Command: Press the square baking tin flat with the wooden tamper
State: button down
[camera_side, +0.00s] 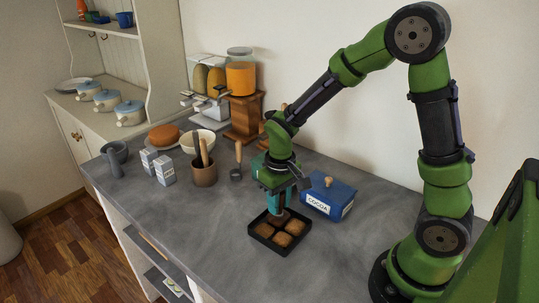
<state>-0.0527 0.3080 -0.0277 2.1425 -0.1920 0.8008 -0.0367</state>
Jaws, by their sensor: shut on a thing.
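The square baking tin (256,247) is dark, with several compartments holding brown filling, and lies on the grey counter below my gripper. My gripper (279,203) points down over the tin's back compartment and is shut on the wooden tamper (278,217). Only a small brown part of the tamper shows below the fingers; the rest is hidden by the gripper. The tamper's lower end is at or just above the filling; I cannot tell whether it touches.
A blue cocoa box (329,196) stands close to the right of my gripper. A brown utensil pot (204,172), two small cartons (165,169), a mortar (115,155) and a white bowl (198,141) stand farther left. The counter (200,225) left of the tin is clear.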

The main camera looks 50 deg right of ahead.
jog(key=shift+f, duration=0.5)
dwell(1.4)
jog(key=shift+r, duration=2.3)
jog(key=s+a+r, duration=0.3)
jog(key=s+a, duration=0.1)
send_over(282, 238)
jog(key=shift+f, duration=3.3)
jog(key=shift+f, duration=0.5)
